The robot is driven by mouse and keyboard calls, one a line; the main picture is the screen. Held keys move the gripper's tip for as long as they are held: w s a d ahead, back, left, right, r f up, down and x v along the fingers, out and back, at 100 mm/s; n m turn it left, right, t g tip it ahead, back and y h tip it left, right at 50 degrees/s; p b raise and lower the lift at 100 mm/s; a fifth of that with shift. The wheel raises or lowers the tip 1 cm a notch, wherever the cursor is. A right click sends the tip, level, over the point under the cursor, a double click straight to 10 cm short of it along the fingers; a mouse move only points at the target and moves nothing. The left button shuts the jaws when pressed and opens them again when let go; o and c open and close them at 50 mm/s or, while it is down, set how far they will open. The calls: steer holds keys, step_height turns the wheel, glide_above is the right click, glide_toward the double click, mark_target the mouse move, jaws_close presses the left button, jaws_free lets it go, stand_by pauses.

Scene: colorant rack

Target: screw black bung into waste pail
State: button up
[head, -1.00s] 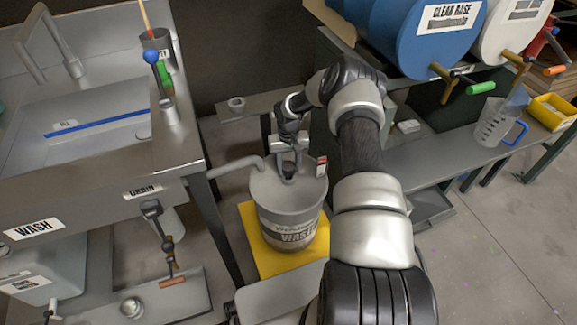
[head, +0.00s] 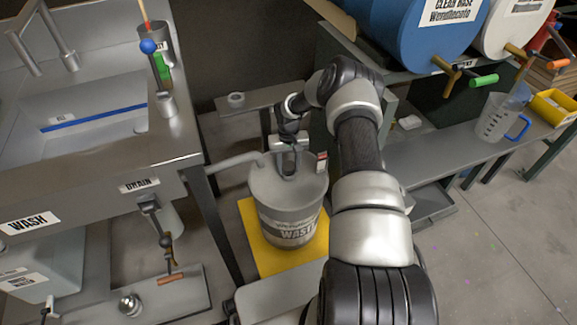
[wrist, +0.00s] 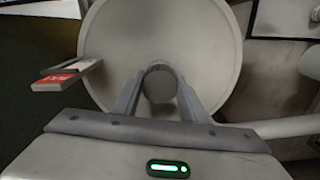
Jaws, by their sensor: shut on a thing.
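The grey waste pail (head: 285,212) stands upright on a yellow mat, with a "WASTE" label on its side. My gripper (head: 288,168) is at the top of the pail, over its lid. In the wrist view my gripper (wrist: 160,96) points down at the pale round lid (wrist: 205,45). Its two fingers are shut on a small dark round piece, the black bung (wrist: 160,82). The bung lies over the middle part of the lid. I cannot tell how deep it sits or whether its thread is engaged.
A red-and-white tag (wrist: 67,76) stands at the pail's rim. A grey pipe (head: 235,162) reaches the pail from the left. The wash sink (head: 95,120) is at left. A jug (head: 497,118) and drums (head: 425,30) are at right. Open floor lies at lower right.

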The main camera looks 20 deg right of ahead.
steer(key=o, duration=1.1)
